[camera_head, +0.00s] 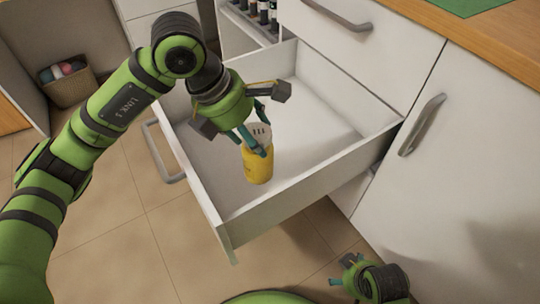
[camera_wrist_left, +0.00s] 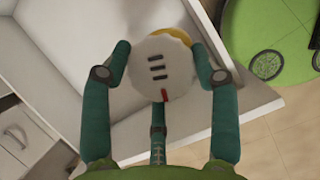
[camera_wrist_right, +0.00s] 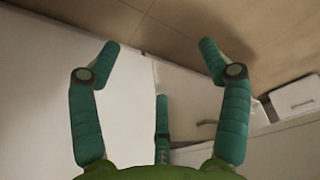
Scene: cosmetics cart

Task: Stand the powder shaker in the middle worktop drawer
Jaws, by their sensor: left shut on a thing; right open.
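The powder shaker (camera_head: 257,165) is yellow with a white slotted lid. It is upright, inside the outline of the open white drawer (camera_head: 305,186) in the head view. My left gripper (camera_head: 256,146) is shut on the shaker from above, its fingers around the lid. In the left wrist view the white lid (camera_wrist_left: 158,70) sits between the fingers, with a rim of yellow behind it. I cannot tell whether the shaker's base touches the drawer floor. My right gripper (camera_head: 345,272) is open and empty, low at the bottom right; its spread fingers show in the right wrist view (camera_wrist_right: 160,65).
The drawer floor around the shaker looks bare. A closed drawer front with a handle (camera_head: 340,17) is above, and a cabinet door with a handle (camera_head: 422,125) is to the right. A rack of bottles (camera_head: 262,12) stands behind. A basket (camera_head: 67,82) is far left.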

